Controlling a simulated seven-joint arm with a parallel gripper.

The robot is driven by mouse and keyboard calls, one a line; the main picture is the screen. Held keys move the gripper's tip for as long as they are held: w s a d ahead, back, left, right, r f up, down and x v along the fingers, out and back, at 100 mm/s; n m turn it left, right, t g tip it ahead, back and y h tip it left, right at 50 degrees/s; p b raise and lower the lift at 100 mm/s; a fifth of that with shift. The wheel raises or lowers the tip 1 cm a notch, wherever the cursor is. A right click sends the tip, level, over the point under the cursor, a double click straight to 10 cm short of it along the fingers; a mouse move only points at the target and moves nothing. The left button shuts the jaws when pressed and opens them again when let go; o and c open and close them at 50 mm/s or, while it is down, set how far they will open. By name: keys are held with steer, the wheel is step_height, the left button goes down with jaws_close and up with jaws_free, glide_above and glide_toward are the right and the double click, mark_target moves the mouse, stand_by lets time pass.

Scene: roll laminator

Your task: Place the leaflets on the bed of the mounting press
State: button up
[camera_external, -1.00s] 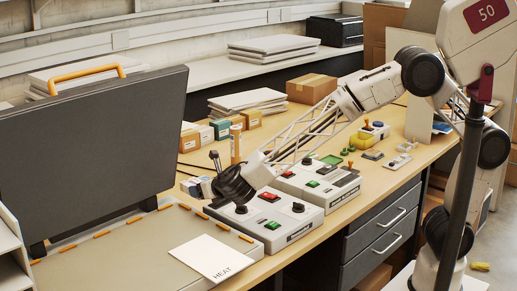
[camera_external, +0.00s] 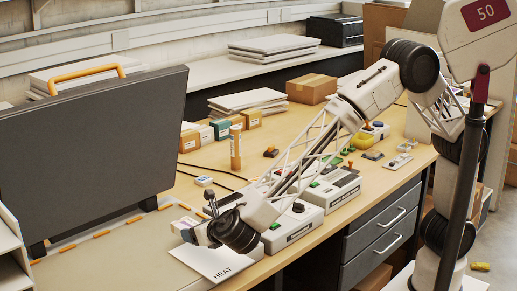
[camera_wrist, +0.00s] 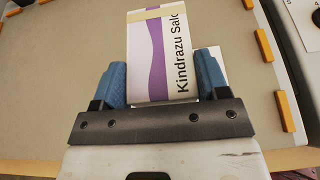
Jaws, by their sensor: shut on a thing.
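My gripper (camera_wrist: 160,78) is shut on a bundle of leaflets (camera_wrist: 152,45), white with a purple wavy stripe, the print "Kindrazu Salo" and a tan band. The bundle sits between two blue finger pads in the wrist view. In the external view my gripper (camera_external: 193,231) is low over the right part of the mounting press bed (camera_external: 95,268), close to the HEAT sheet (camera_external: 208,262). The beige bed (camera_wrist: 60,65) lies under the leaflets in the wrist view. I cannot tell whether the bundle touches it.
The dark press lid (camera_external: 95,150) stands raised behind the bed, with an orange handle (camera_external: 87,73). Orange strips (camera_wrist: 263,45) mark the bed's edge. Control boxes (camera_external: 331,195) stand right of the bed. The bed's left part is clear.

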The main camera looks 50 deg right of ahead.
steer(key=s+a, duration=0.1)
steer(key=s, duration=0.1)
steer(key=s+a, duration=0.1)
steer(key=s, duration=0.1)
steer(key=s+a, duration=0.2)
steer(key=shift+s+a+f, duration=0.1)
steer(key=shift+s, duration=0.1)
glide_above(146, 276)
steer(key=shift+f, duration=0.7)
stand_by(0.3)
steer(key=shift+f, duration=1.75)
steer(key=shift+f, duration=0.1)
